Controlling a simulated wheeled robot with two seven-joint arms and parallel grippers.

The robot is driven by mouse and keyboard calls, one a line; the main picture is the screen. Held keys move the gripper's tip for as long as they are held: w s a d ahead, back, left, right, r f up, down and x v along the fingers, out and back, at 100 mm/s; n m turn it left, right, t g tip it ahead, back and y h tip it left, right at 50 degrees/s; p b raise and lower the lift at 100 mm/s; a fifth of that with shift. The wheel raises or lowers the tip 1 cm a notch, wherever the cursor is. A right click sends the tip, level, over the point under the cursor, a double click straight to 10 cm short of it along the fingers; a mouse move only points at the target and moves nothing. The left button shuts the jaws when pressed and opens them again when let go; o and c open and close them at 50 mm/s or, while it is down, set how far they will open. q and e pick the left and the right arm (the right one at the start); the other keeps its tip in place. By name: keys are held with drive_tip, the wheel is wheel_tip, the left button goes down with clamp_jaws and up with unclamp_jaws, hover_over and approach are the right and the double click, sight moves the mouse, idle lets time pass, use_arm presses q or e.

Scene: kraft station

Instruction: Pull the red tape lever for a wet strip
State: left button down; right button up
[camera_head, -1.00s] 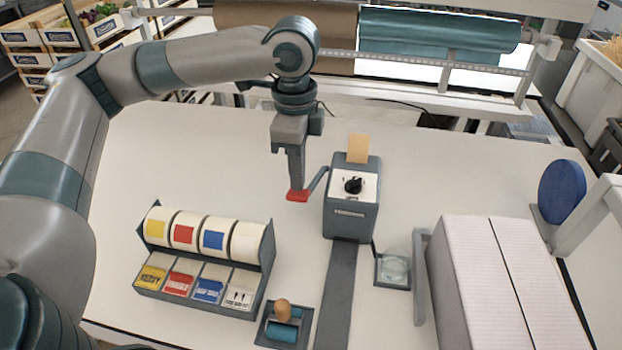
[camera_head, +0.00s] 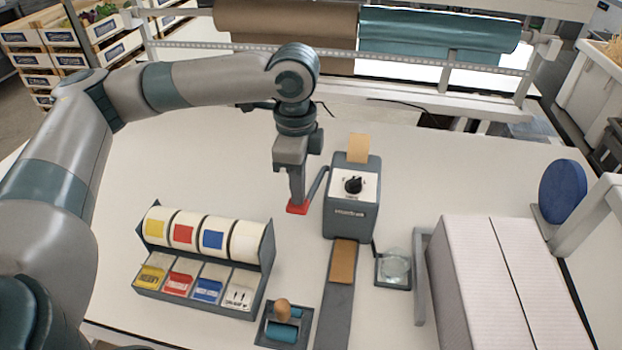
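The tape dispenser (camera_head: 351,213) is a dark grey box with a white top, a black knob (camera_head: 353,185) and a lever on its left side. The lever ends in a red handle (camera_head: 298,208), low beside the box. My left gripper (camera_head: 297,200) points down with its fingertips touching the red handle from above; its fingers look shut together, not visibly around the handle. A brown tape strip (camera_head: 342,262) lies on the dark channel (camera_head: 334,305) in front of the dispenser. My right gripper is out of view.
A label rack (camera_head: 265,262) with several rolls stands left. A stamp or roller with a wooden knob (camera_head: 282,308) sits in front. A small tray with a glass dish (camera_head: 395,266) and a large box (camera_head: 500,280) are right.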

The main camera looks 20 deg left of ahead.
use_arm(q)
drive_tip(key=shift+f, duration=0.3)
drive_tip(key=shift+f, duration=2.1)
drive_tip(key=shift+r, duration=0.15)
wheel_tip(320, 180, up, 2)
drive_tip(key=shift+r+p, duration=0.1)
drive_tip(key=shift+p, duration=1.1)
wheel_tip(320, 180, up, 5)
drive_tip(key=p, duration=0.6)
drive_tip(key=shift+r+p, duration=0.45)
drive_tip(key=shift+r, duration=1.9)
